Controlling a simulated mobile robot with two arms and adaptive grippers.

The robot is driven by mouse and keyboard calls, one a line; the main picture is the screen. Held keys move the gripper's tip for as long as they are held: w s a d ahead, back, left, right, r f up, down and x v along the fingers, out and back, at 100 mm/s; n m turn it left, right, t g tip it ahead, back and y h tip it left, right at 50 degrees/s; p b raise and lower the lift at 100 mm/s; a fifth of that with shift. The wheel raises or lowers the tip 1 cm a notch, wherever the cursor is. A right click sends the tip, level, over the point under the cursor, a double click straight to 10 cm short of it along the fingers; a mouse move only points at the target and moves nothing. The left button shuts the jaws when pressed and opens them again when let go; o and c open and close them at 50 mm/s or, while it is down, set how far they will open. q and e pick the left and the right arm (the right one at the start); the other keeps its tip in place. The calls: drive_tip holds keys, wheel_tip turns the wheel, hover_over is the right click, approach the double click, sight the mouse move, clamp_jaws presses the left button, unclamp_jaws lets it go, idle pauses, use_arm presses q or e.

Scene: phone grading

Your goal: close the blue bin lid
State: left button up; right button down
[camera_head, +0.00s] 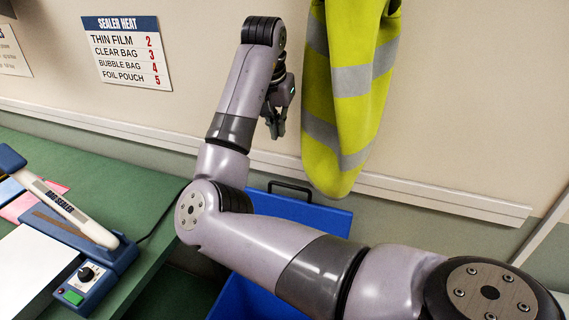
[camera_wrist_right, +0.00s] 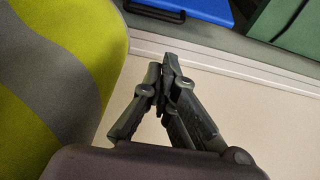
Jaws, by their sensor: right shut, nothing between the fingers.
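The blue bin (camera_head: 245,302) stands on the floor to the right of the green bench, mostly hidden behind my right arm. Its blue lid (camera_head: 325,218) with a black handle (camera_head: 290,187) appears raised at the back, near the wall. My arm covers the lid's lower part and its hinge. In the right wrist view the lid (camera_wrist_right: 207,9) and its handle (camera_wrist_right: 153,11) show at the top edge. My right gripper (camera_head: 276,130) is above the lid, in front of the wall, apart from it. Its fingers (camera_wrist_right: 168,78) are shut and empty. My left gripper is not in view.
A yellow hi-vis vest (camera_head: 352,100) hangs on the wall just right of my right gripper. A bag sealer (camera_head: 75,225) sits on the green bench (camera_head: 130,180) at left. A pale rail (camera_head: 430,195) runs along the wall.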

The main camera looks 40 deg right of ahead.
drive_tip(key=p+x, duration=0.3)
drive_tip(key=x, duration=1.6)
drive_tip(key=shift+w+d+f, duration=0.1)
drive_tip(key=shift+w+d, duration=0.05)
drive_tip(key=shift+d, duration=0.05)
